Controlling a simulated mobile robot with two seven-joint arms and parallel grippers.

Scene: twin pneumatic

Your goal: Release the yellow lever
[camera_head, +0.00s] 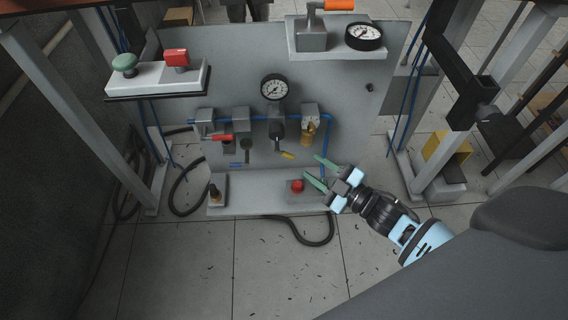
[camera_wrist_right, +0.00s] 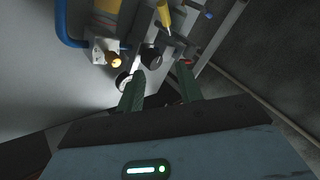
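The yellow lever (camera_head: 287,155) sits below the round gauge on the upright grey panel, on a valve in the blue pipe line. It slants down to the right. In the right wrist view, a yellow handle (camera_wrist_right: 164,15) shows near the top edge, beyond the fingertips; it looks like the same lever. My right gripper (camera_head: 316,167) has two green fingers spread apart with nothing between them. It is to the right of and slightly below the lever, apart from it. Its fingers also show in the wrist view (camera_wrist_right: 162,72). My left gripper is not in view.
A red lever (camera_head: 221,138) and a blue lever (camera_head: 238,165) are left of the yellow one. A brass-coloured unit (camera_head: 309,133) hangs to its upper right. A red button (camera_head: 297,186) sits on the lower ledge (camera_head: 250,190). A gauge (camera_head: 274,88) is above.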

